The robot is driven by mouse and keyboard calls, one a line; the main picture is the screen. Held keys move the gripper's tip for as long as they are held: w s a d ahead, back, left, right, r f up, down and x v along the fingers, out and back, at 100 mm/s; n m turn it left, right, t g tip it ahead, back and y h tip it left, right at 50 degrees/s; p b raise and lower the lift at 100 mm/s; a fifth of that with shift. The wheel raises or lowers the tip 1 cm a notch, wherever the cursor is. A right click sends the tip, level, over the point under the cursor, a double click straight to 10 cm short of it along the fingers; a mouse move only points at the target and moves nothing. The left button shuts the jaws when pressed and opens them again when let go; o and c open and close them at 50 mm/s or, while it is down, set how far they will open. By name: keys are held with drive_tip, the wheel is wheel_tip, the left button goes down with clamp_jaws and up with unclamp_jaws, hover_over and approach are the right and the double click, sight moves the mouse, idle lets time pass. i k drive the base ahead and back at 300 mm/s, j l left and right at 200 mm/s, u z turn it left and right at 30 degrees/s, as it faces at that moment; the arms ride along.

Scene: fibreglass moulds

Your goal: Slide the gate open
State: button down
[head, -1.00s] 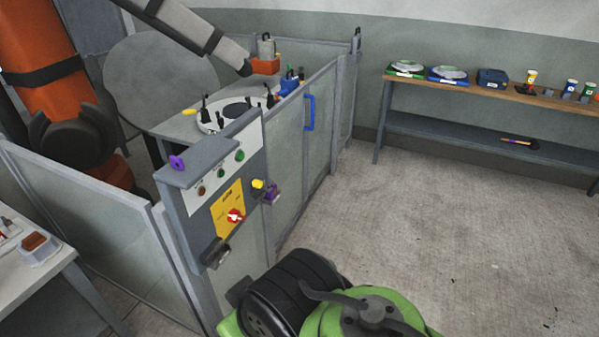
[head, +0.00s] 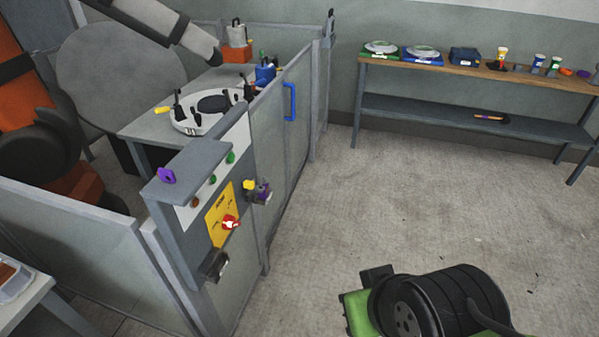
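The gate (head: 276,140) is a pale see-through panel in a grey frame, in the middle of the head view. It stands in line with the fence, and I see no clear gap beside it. A blue upright bar handle (head: 290,101) is fixed to its outer face. Nothing touches the handle. My gripper's fingers are not seen in this view.
A grey control post (head: 193,200) with buttons and a red knob on a yellow plate (head: 221,215) stands nearer. Inside the fence, a table (head: 150,122) carries a round fixture. A wooden-topped bench (head: 430,62) stands along the back wall.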

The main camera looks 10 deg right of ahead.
sight(278, 178)
drive_tip(key=i+l+u, duration=0.35)
drive_tip(key=i+l, duration=0.2)
drive_tip(key=i, duration=0.15)
drive_tip(key=i+l+u, duration=0.15)
drive_tip(key=i+l, duration=0.15)
drive_tip(key=i+l+u, duration=0.15)
drive_tip(key=i+l, duration=0.15)
drive_tip(key=l, duration=0.15)
drive_tip(key=i+l+u, duration=0.2)
drive_tip(key=l, duration=0.2)
drive_tip(key=i+l+u, duration=0.15)
drive_tip(key=i+l, duration=0.15)
drive_tip(key=l, duration=0.15)
drive_tip(key=i+l+u, duration=0.15)
drive_tip(key=l, duration=0.3)
drive_tip(key=i+l+u, duration=0.15)
drive_tip(key=l, duration=0.35)
drive_tip(key=i+l, duration=0.1)
drive_tip(key=i+j, duration=0.35)
drive_tip(key=i, duration=0.15)
drive_tip(key=j+u, duration=0.05)
